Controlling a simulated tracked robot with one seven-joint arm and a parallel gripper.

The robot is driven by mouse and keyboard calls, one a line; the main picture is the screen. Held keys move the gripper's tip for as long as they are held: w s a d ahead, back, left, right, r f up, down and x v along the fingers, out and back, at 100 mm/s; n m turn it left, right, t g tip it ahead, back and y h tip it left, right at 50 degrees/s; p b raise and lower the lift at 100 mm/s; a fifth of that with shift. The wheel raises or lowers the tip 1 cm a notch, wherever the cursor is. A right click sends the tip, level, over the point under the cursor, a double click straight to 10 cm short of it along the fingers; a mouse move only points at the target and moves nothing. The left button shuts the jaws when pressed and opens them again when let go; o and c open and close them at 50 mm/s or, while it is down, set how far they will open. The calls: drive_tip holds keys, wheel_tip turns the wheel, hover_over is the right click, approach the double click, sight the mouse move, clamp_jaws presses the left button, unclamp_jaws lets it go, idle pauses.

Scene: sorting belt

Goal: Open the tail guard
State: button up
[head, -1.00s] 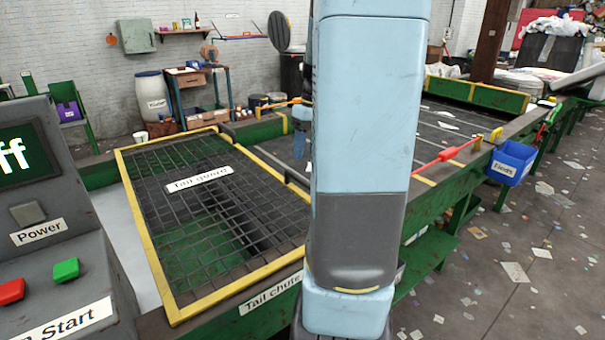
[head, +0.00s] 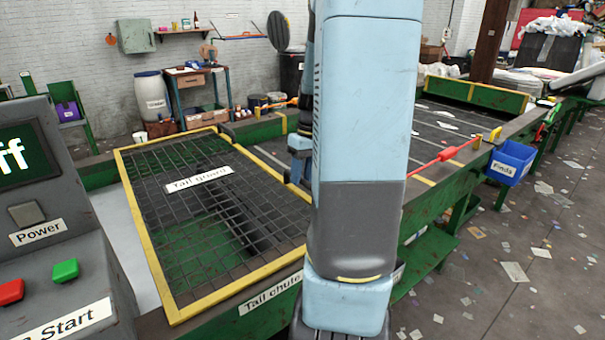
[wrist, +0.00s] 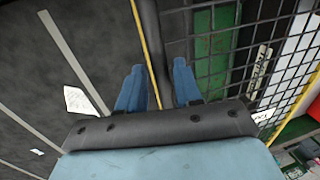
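The tail guard (head: 147,245) is a dark wire mesh in a yellow frame, lying flat over the green tail chute at the left of the belt, with a white label on its mesh. It also shows in the wrist view (wrist: 258,72), at the right. My gripper (wrist: 158,88) is open, its two blue fingers apart with nothing held between them. In the wrist view a thin yellow edge and a dark bar pass between and beyond the fingers. In the head view my arm hides most of the gripper, near the guard's far right edge; contact cannot be told.
A grey control box (head: 65,215) with a screen reading "ff", red and green buttons stands at the left front. The dark belt (head: 440,140) runs away to the right. A red cord (head: 445,154) and a blue bin (head: 510,162) are on its right side.

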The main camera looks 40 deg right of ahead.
clamp_jaws()
idle(0.4)
